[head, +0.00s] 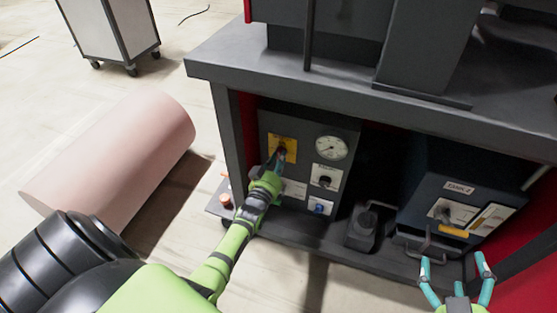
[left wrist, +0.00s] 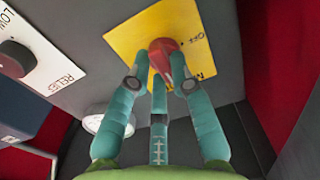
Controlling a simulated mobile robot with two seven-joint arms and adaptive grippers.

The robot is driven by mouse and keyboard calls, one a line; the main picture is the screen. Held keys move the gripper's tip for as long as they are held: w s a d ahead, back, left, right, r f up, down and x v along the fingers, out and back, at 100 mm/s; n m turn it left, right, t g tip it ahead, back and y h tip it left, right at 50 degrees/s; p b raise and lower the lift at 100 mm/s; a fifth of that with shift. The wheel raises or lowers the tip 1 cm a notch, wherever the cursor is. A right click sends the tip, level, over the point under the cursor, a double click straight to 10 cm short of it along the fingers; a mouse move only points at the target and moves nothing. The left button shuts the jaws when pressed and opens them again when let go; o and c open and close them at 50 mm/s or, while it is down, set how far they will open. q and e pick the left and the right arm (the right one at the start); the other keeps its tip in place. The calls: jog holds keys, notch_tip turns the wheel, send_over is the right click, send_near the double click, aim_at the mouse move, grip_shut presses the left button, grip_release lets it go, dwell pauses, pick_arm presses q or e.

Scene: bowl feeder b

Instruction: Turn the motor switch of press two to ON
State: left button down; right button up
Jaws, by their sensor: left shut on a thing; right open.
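The motor switch is a red knob (left wrist: 163,48) on a yellow plate (left wrist: 128,38) with black lettering, partly covered by my fingers. "OFF" is partly readable beside the knob, and an "N" shows near the plate's edge. In the head view the yellow plate (head: 274,140) is at the upper left of a dark control box (head: 352,134) under the bench. My left gripper (head: 278,160) is shut on the red knob; its fingers also show in the left wrist view (left wrist: 161,65). My right gripper (head: 455,272) is open and empty at the lower right.
A round gauge (head: 331,148) and a black selector (head: 325,181) are right of the switch. A second box (head: 460,190) stands further right, with a black pedal-like object (head: 368,225) between. The bench top (head: 225,65) overhangs. A pink cylinder (head: 115,150) lies on the floor.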

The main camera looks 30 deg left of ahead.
pick_arm(q)
jog(key=c, duration=1.1)
grip_release()
jog(key=shift+s, duration=0.1)
jog(key=v, duration=1.1)
jog(key=shift+s, duration=0.4)
